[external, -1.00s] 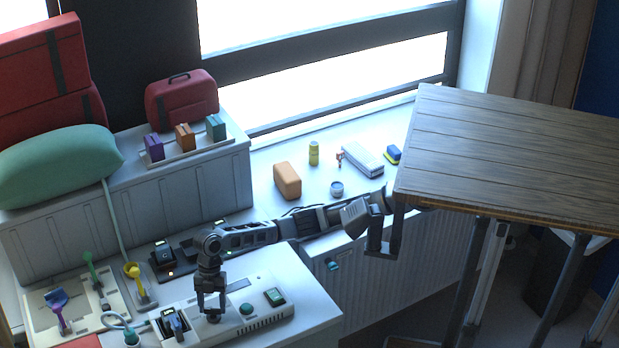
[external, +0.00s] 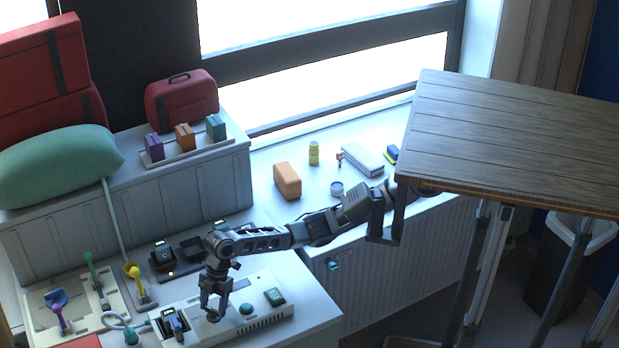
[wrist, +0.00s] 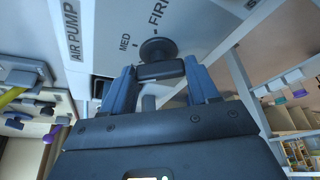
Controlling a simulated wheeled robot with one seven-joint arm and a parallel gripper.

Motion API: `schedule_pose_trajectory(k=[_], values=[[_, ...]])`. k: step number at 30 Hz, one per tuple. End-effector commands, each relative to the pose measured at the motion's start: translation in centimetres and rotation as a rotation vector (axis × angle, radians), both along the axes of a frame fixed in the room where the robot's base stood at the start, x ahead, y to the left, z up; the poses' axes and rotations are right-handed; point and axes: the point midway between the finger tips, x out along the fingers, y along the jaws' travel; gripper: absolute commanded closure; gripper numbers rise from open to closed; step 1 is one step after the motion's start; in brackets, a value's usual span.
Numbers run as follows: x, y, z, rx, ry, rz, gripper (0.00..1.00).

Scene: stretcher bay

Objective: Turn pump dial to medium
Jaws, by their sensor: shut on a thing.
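The air pump (external: 262,318) is a long white box on the counter, with a green button and a green-screened panel at its right. In the wrist view, its face (wrist: 105,22) reads AIR PUMP, with MED and FIRM marked around the dark dial (wrist: 157,49). My gripper (wrist: 162,80) is shut on the dial's grip bar, one finger on each side. MED lies left of the dial and FIRM above it. I cannot tell which mark the dial points to. In the external view my gripper (external: 213,314) is down at the pump's top and hides the dial.
A cream panel with coloured levers (external: 55,312) stands left of the pump, beside a yellow-topped fitting (external: 135,272). Dark trays lie behind the pump. An orange box (external: 287,180) and small items stand on the window counter. The counter's front right corner is clear.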

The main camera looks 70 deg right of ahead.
Motion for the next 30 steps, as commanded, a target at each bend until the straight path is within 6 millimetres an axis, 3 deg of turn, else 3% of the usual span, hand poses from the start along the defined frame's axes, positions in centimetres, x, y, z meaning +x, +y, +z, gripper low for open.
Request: schedule_pose_trajectory(k=[1, 15, 30], values=[[-0.18, 0.06, 0.64, 0.001, 0.002, -0.044, 0.71], [-0.46, 0.26, 0.32, 0.001, 0.0, -0.434, 0.71], [-0.43, 0.27, 0.18, 0.001, -0.002, -0.599, 0.71]])
